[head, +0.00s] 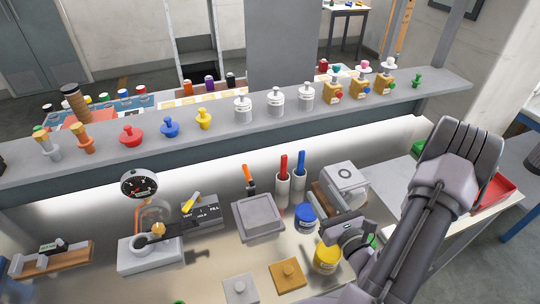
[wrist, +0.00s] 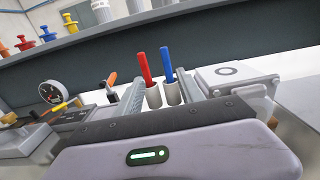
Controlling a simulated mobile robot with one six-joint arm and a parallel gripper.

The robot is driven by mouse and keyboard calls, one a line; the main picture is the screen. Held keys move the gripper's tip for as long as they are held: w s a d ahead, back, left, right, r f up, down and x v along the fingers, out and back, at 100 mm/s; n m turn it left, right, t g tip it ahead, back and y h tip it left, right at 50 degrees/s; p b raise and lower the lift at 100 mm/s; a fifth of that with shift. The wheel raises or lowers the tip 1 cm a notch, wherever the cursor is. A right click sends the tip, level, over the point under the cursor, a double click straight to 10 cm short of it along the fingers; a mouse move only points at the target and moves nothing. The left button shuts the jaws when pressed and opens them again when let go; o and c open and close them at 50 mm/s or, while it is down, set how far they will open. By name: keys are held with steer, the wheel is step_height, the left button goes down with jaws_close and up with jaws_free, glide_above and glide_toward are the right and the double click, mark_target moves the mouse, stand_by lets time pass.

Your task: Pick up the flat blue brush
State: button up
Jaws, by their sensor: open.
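My gripper (wrist: 160,88) is open and empty. In the wrist view both handles appear between its two fingers, beyond the tips, with no contact visible. In the head view my gripper is in front of the holders, to their right.
A blue jar (head: 305,219) and a yellow jar (head: 327,258) stand close to my gripper. A grey-white box device (head: 345,180) is right of the holders. An orange-handled tool (head: 248,176) is left. A shelf (head: 210,138) with several knobs and bottles runs above and behind.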

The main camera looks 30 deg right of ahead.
steer(key=b, duration=0.7)
glide_toward(303, 157)
steer(key=x, duration=0.3)
steer(key=p+x, duration=0.1)
steer(key=shift+w+a+f, duration=0.1)
steer(key=shift+w+f, duration=0.2)
steer(key=shift+w, duration=0.15)
steer(key=x, duration=0.6)
steer(key=shift+r, duration=0.3)
jaws_close()
